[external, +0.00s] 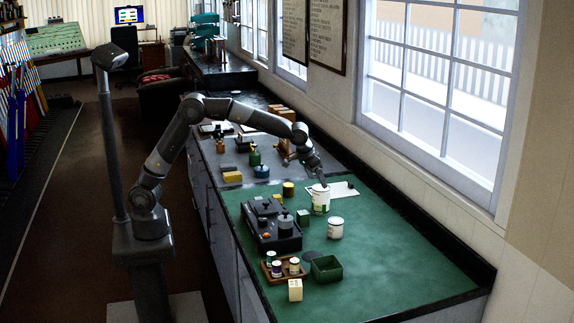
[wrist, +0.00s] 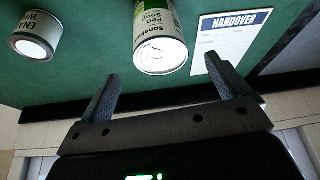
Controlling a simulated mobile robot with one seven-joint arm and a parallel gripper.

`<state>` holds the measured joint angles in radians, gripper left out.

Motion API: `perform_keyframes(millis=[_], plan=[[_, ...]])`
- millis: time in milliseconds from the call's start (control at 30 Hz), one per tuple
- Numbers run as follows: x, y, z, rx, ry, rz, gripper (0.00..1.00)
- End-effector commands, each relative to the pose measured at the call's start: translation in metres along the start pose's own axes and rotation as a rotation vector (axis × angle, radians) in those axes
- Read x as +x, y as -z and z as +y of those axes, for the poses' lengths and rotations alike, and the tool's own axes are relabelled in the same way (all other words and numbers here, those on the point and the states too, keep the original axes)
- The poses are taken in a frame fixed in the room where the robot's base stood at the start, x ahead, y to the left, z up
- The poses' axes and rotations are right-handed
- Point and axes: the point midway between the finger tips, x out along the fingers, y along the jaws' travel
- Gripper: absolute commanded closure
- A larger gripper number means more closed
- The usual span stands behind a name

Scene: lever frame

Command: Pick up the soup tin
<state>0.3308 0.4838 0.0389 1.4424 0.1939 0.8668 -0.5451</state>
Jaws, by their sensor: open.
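The soup tin (wrist: 163,22), white and green with "Pea Soup" lettering, lies ahead of my gripper (wrist: 163,68) in the wrist view, roughly between the lines of the two fingers. Its pale round end faces the camera. In the external view the soup tin (external: 320,203) stands upright on the green worktop, and my gripper (external: 321,181) is just above and behind it. The fingers are spread apart with nothing held between them. Whether a fingertip touches the tin cannot be told.
A white enamel tin (wrist: 36,36) stands beside the soup tin, also in the external view (external: 335,229). A handover sheet (wrist: 234,33) lies on the other side. A dark stove-like unit (external: 270,226), a green open box (external: 327,268) and a tray of small jars (external: 283,268) stand nearby. The worktop's right front is clear.

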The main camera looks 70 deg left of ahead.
Motion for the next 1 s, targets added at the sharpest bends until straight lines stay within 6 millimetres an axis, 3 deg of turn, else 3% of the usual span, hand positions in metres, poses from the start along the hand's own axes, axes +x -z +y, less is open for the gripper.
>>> perform_keyframes(millis=[200,467,700,1000], plan=[[0.035,-0.001,-0.001,0.001,0.002,-0.003,0.07],[0.057,-0.002,-0.001,0.001,0.001,-0.002,0.07],[0.092,-0.004,-0.001,0.0,0.002,-0.003,0.07],[0.098,-0.004,0.0,0.0,0.0,-0.001,0.1]])
